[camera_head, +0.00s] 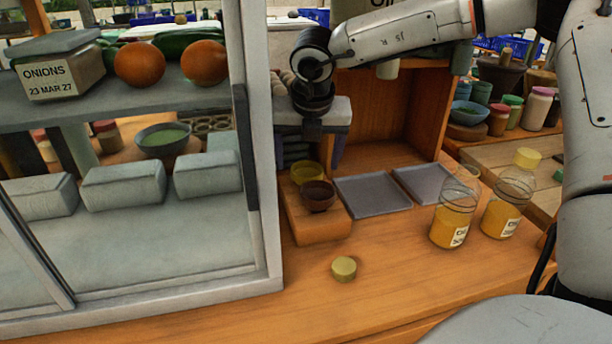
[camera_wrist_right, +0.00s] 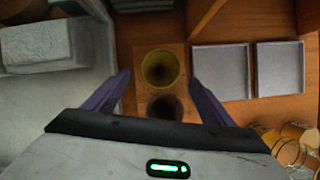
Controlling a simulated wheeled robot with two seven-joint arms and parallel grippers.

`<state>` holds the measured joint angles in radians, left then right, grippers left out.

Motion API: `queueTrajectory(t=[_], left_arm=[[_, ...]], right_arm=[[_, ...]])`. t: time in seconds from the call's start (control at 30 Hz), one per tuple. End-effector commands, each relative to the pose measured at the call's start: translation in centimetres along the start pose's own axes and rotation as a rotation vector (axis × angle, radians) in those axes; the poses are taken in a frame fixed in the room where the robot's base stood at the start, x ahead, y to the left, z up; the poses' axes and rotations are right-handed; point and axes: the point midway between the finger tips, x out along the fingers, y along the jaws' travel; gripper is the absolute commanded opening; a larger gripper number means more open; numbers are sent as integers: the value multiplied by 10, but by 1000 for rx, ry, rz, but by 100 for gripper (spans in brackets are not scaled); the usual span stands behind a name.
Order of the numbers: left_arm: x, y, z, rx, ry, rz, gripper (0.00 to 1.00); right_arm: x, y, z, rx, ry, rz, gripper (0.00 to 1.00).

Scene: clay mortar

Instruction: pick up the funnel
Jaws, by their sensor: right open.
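A yellow funnel (camera_head: 308,173) with a round open mouth sits at the back of a small wooden stand (camera_head: 318,229). A dark brown one (camera_head: 318,196) sits right in front of it; I cannot tell which is meant. In the right wrist view the yellow funnel (camera_wrist_right: 160,68) lies between my fingertips and the dark one (camera_wrist_right: 166,108) is nearer the palm, partly hidden. My right gripper (camera_head: 309,150) is open and empty, pointing down above the stand, with its purple fingers (camera_wrist_right: 160,78) to either side of the yellow funnel, apparently not touching it. My left gripper is out of view.
A glass-fronted case (camera_head: 262,200) stands close on the left. Two grey trays (camera_head: 372,195) lie to the right of the stand, backed by a wooden cubby (camera_head: 372,110). Two jars with yellow contents (camera_head: 450,228) stand farther right. A yellow lid (camera_head: 344,268) lies on the clear front counter.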

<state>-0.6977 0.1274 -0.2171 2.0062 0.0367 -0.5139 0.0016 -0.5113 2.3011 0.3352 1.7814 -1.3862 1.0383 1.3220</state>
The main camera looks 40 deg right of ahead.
Motion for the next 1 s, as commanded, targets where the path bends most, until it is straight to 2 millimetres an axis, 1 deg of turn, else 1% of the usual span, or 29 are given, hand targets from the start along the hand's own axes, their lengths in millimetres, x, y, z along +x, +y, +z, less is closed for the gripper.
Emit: queueTrajectory(t=[0.1, 0.2, 0.3, 0.4, 0.57, 0.6, 0.67, 0.7, 0.83, 0.87, 1.0], left_arm=[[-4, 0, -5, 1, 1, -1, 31], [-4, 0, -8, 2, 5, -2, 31], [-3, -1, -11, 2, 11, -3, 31], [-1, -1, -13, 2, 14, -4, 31], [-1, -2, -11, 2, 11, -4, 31], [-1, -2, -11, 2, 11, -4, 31], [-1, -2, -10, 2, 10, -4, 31], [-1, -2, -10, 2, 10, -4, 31], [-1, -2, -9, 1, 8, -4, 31], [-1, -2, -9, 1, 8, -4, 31], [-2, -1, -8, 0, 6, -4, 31]], right_arm=[[17, -2, 4, 2, 5, -3, 77], [33, -3, 5, 1, 6, -3, 77], [42, -2, 5, 0, 4, 0, 77], [46, -2, 5, 0, 4, 0, 77], [46, -2, 5, 0, 3, 1, 77], [46, -2, 5, 0, 3, 1, 73], [46, -2, 5, 0, 3, 1, 63], [46, -2, 5, 0, 3, 1, 56], [45, -2, 5, 0, 3, 1, 35], [45, -2, 5, 0, 3, 1, 33], [45, -2, 5, 0, 3, 1, 33]])
